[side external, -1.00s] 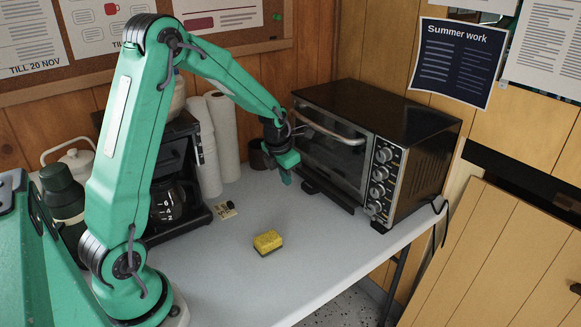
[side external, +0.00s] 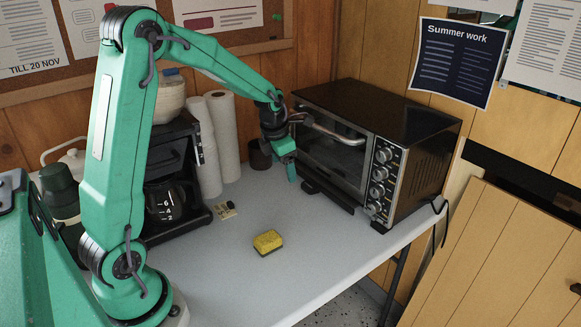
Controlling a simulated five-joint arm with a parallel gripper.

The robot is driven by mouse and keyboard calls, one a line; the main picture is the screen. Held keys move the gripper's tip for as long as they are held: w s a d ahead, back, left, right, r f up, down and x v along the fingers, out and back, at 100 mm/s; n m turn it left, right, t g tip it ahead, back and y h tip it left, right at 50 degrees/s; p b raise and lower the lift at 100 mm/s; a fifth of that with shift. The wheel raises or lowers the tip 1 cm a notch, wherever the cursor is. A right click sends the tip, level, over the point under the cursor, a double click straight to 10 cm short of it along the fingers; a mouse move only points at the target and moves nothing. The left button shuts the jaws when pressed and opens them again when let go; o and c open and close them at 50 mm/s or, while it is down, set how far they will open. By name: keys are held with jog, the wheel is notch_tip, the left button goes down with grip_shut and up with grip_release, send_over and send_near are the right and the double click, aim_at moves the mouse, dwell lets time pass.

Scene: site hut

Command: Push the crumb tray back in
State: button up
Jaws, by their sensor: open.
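The toaster oven (side external: 414,147) stands on the right of the worktop, its glass door closed. The crumb tray (side external: 331,196) is a dark flat strip low at the oven's front, sticking out past the base under the door. My gripper (side external: 291,175) points down just left of the tray's left end, near the oven's front left corner. It is open and holds nothing visible. I cannot tell from this angle whether a fingertip touches the tray or oven.
A yellow sponge (side external: 268,241) lies on the white worktop (side external: 230,285) in front. Paper rolls (side external: 224,135), a dark cup (side external: 259,155) and a coffee maker (side external: 172,175) stand behind and left. The door handle (side external: 330,128) juts out above my gripper. The middle worktop is mostly clear.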

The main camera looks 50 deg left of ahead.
jog(key=m, duration=0.4)
jog(key=m+t, duration=0.2)
jog(key=m, duration=2.7)
send_near(308, 186)
jog(key=shift+a+f, duration=0.15)
jog(key=shift+f, duration=0.05)
jog(key=shift+w+f, duration=0.1)
jog(key=shift+x, duration=3.8)
